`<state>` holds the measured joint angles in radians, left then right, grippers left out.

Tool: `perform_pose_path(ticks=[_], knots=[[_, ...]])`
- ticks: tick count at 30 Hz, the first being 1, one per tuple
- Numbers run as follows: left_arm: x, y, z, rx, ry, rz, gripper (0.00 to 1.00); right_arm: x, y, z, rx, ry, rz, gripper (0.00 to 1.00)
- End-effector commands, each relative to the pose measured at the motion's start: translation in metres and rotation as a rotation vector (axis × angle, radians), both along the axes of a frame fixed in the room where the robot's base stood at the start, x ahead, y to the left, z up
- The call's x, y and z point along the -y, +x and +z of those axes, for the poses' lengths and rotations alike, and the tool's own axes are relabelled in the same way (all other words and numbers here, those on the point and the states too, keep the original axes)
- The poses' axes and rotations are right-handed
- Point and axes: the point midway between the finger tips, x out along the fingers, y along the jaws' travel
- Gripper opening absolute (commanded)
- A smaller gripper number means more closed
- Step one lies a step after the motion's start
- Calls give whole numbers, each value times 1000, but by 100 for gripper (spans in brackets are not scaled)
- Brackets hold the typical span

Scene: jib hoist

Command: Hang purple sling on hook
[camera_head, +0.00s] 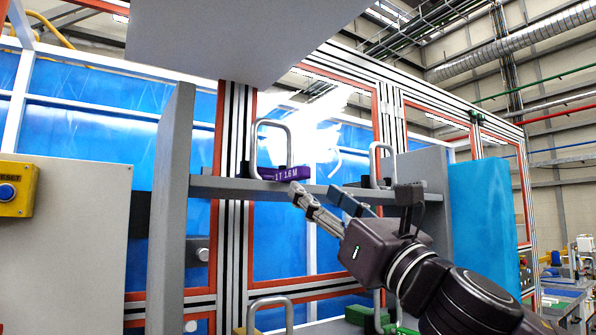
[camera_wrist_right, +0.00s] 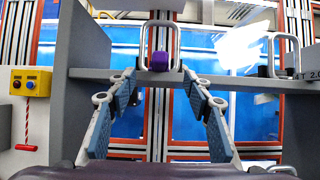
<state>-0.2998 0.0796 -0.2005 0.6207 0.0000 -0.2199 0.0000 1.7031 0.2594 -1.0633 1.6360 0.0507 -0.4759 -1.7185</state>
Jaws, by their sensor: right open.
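The purple sling (camera_head: 284,173) shows as a purple piece marked "1T 1.6M", resting on the grey shelf bar. A grey upright loop (camera_head: 272,122) rises over it; whether it belongs to the sling or the rack I cannot tell. In the right wrist view the purple sling (camera_wrist_right: 159,61) is end-on near the middle, inside the grey loop. My right gripper (camera_head: 315,190) is open and empty, just in front of the shelf and right of the sling's front end. In the right wrist view its fingertips (camera_wrist_right: 158,76) spread either side of the sling, nearer the camera. I make out no hoist hook. My left gripper is not in view.
The grey shelf bar (camera_head: 228,187) runs between grey uprights. A second loop (camera_head: 372,160) stands right of the sling. Below are another loop (camera_head: 248,318) and a green piece (camera_head: 358,314). A yellow button box (camera_head: 18,188) is at the left. A grey panel (camera_head: 230,35) overhangs the top.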

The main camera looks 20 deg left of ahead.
Motion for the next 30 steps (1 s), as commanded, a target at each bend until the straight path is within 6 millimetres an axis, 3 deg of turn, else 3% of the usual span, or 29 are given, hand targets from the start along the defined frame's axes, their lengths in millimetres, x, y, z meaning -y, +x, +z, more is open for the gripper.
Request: perform_pose_path(ticks=[15,30], knots=[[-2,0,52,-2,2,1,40,-52,40,42,-3,1,1,46],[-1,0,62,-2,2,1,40,-65,51,47,-1,1,1,46]])
